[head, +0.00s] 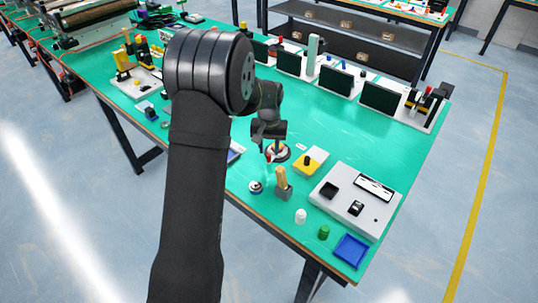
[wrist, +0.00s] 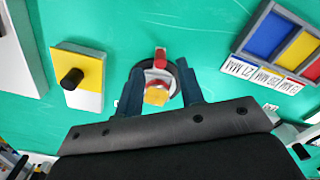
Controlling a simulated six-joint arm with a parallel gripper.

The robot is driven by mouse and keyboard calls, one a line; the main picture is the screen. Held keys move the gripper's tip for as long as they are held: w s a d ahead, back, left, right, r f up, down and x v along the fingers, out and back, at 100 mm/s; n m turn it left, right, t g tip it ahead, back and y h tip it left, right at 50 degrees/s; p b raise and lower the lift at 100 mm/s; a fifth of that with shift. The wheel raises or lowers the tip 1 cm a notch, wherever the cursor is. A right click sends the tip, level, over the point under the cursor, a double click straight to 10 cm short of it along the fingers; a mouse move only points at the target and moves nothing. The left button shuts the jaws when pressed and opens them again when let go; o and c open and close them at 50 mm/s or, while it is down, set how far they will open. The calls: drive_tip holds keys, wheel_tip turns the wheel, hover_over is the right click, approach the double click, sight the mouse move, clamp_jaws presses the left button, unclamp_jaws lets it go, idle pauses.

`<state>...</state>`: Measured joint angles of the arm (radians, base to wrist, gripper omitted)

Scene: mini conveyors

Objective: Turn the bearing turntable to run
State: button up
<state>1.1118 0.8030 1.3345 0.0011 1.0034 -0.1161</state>
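The bearing turntable (head: 283,154) is a small round disc on a dark base, on the green table below my gripper. In the wrist view the turntable (wrist: 174,76) shows a dark rim, a pale disc, a red piece (wrist: 160,57) at its far side and a yellow piece (wrist: 156,96) nearer. My gripper (wrist: 160,92) is open, one dark finger on each side of the yellow piece, with visible gaps. In the head view my gripper (head: 268,143) points down over the turntable and hides part of it. Contact or height above the disc cannot be told. No run marking is readable.
A yellow and white block with a black knob (wrist: 72,78) stands close by. A labelled tray (wrist: 262,40) with coloured compartments lies on the other side. A wooden piece in a grey holder (head: 283,185), a grey panel (head: 347,211) and a blue tray (head: 350,251) stand nearer the front edge.

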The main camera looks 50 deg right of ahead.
sight(269, 155)
drive_tip(key=shift+f, duration=1.85)
clamp_jaws()
